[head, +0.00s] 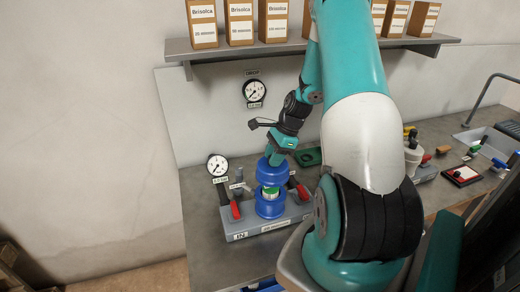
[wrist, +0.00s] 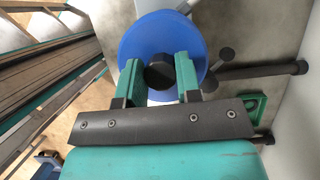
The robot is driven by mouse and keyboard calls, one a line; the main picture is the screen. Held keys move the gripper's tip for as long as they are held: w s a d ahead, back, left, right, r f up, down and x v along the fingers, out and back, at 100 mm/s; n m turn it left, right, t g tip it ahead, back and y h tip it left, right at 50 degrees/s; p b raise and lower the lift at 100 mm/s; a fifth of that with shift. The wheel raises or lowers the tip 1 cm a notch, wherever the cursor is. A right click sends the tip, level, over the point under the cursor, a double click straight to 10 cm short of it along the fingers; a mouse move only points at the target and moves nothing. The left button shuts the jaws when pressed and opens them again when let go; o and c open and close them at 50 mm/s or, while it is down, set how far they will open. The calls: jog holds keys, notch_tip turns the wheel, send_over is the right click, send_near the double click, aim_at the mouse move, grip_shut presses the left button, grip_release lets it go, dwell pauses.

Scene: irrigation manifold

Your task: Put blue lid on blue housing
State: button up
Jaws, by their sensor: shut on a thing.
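The blue lid (head: 271,173) is in the head view, held by my gripper (head: 278,154) above the blue housing (head: 270,208). In the wrist view, the lid (wrist: 140,45) is a blue disc with a dark knob (wrist: 159,73) between the two green fingers of my gripper (wrist: 159,75). The housing stands on a grey manifold block (head: 240,229). A green and white insert (head: 271,193) shows between lid and housing, so the two are apart. The lid hides the housing in the wrist view.
Red-handled valves (head: 235,210) stand on both sides of the housing, close to it. A pressure gauge (head: 217,165) rises at the left of the manifold. A shelf with boxes (head: 240,24) hangs above. A green tray (head: 307,157) lies behind on the bench.

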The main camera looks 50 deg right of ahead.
jog(key=shift+w+f+b, duration=0.15)
jog(key=shift+f+b, duration=0.6)
jog(key=shift+f, duration=0.05)
notch_tip(320, 180, down, 3)
jog(key=shift+r+b, duration=0.2)
jog(key=shift+b, duration=1)
jog(key=shift+f+b, duration=0.7)
jog(key=shift+f, duration=0.75)
jog(key=shift+a, duration=0.2)
jog(key=shift+f+p, duration=0.3)
jog(key=shift+f, duration=0.3)
jog(key=o, duration=1.5)
jog(key=shift+o, duration=0.2)
